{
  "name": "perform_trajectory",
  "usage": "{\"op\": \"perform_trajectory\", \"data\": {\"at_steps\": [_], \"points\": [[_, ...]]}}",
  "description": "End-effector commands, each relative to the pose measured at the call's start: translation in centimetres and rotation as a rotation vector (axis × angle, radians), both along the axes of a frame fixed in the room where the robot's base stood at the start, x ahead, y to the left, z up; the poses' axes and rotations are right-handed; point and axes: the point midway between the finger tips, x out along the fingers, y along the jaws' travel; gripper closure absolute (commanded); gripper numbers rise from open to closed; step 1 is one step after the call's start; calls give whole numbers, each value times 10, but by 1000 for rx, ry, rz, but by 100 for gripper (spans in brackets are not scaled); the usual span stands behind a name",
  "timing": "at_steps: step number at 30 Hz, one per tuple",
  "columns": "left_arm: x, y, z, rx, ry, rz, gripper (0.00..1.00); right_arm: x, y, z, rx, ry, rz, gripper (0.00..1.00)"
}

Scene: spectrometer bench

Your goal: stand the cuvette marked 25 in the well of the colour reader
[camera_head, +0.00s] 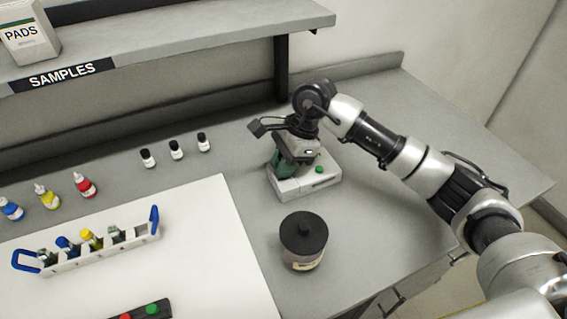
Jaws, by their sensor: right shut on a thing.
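The colour reader (291,190) is a white box with a green button on its top, standing on the grey bench right of the white mat. A dark green part rises at its back left. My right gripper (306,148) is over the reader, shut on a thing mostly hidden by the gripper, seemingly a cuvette. I cannot read its mark or tell whether it is in the well. The white rack (93,255) with blue handles holds several cuvettes, some with blue or yellow caps; its right end looks empty. My left gripper is not in view.
A dark-lidded jar (303,244) stands in front of the reader. Three small black-capped bottles (176,150) and blue, yellow and red dropper bottles (85,186) stand behind the mat (205,245). The SAMPLES shelf (180,40) overhangs the back. Bench right of the jar is clear.

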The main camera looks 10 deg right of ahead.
Motion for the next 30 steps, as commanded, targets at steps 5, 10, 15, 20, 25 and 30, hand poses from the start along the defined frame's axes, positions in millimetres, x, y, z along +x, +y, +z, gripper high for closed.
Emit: {"op": "perform_trajectory", "data": {"at_steps": [5,10,15,20,25,30], "points": [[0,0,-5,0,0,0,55,0,0,-4,0,-1,0,97],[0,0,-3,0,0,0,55,0,0,-2,0,0,0,97],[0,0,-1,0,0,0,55,0,0,5,0,-1,1,97],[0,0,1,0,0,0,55,0,0,12,0,-1,1,97],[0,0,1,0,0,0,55,0,0,14,0,0,1,97],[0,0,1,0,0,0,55,0,0,14,0,0,0,97]]}}
